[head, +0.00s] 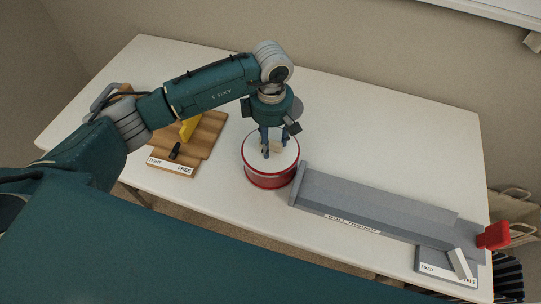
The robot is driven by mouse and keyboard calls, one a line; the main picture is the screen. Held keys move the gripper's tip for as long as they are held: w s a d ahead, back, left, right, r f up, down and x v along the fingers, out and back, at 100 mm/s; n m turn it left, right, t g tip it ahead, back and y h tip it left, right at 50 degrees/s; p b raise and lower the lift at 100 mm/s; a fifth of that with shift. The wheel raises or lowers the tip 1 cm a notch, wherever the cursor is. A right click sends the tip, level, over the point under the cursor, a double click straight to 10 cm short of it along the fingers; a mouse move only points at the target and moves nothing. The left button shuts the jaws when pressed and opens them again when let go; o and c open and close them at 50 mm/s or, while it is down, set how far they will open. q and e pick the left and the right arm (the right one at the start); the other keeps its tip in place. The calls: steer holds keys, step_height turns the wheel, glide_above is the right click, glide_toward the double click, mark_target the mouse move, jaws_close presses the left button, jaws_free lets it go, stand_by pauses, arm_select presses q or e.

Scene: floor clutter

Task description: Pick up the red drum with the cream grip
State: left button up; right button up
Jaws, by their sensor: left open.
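The red drum (270,181) stands upright on the white table, left of the grey trough. Its side is red with a pale band and its top is whitish. A small cream grip (275,147) stands up from the top. My left gripper (268,148) points down over the drum, open, with its fingers around or beside the grip. The fingers hide part of the grip, and I cannot tell whether they touch it. My right gripper is not in view.
A long grey trough (370,205) labelled "pull through" lies right of the drum. A red block (493,236) is at its far end, near a grey board with a white lever (459,264). A wooden board (203,140) with yellow and black parts lies left. The table's back is clear.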

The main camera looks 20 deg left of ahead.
arm_select(q)
steer(key=c, duration=1.1)
jaws_close()
steer(key=shift+w+r, duration=0.1)
steer(key=shift+r, duration=0.05)
